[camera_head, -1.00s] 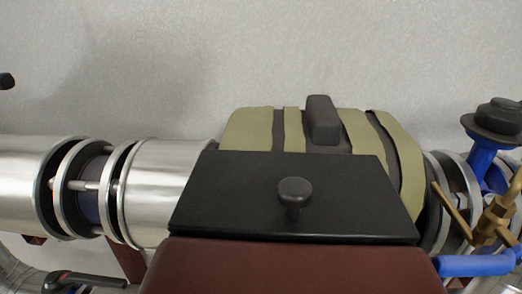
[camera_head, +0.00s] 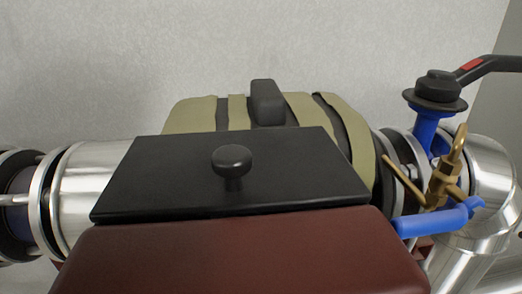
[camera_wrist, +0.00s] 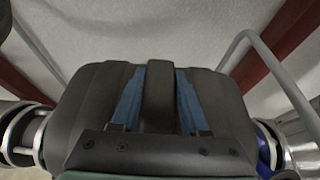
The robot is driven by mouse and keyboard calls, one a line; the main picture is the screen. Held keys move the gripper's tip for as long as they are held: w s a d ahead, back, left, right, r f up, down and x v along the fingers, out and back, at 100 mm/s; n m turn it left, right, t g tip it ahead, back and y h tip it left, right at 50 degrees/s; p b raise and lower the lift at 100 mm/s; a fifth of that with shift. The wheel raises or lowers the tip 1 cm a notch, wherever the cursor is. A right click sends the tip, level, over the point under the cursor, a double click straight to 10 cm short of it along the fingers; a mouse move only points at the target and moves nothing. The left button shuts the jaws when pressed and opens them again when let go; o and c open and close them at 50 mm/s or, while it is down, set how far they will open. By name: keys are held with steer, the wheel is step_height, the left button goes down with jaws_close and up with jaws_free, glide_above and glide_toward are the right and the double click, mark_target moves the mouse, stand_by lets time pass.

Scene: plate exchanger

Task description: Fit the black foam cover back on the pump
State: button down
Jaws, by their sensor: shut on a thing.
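In the wrist view my gripper (camera_wrist: 160,70) is closed, its two blue fingers on either side of the raised grip block of the dark rounded foam cover (camera_wrist: 88,100). The cover fills the middle of that view and hides most of what is beneath it. My gripper does not show in the head view. There, a dark rounded body with olive bands and a grip block (camera_head: 265,103) sits in the pipe line. I cannot tell from these frames which part is the pump.
A black flat lid with a knob (camera_head: 232,160) lies on a dark red box (camera_head: 240,255) in front. Silver pipe flanges (camera_head: 60,200) stand at left. A blue valve (camera_head: 425,130), brass fitting (camera_head: 445,180) and silver elbow (camera_head: 495,175) stand at right. A grey bent tube (camera_wrist: 283,75) shows beside the cover.

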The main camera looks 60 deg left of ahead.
steer(key=shift+f+b, duration=0.65)
steer(key=shift+f, duration=0.4)
steer(key=shift+f+b, duration=0.65)
steer(key=shift+f, duration=0.4)
steer(key=shift+d+f, duration=0.1)
steer(key=shift+f, duration=1.55)
steer(key=shift+f, duration=0.15)
steer(key=shift+f+b, duration=1)
steer(key=shift+f, duration=0.1)
steer(key=shift+f, duration=0.1)
steer(key=shift+f+b, duration=0.55)
steer(key=shift+f, duration=0.2)
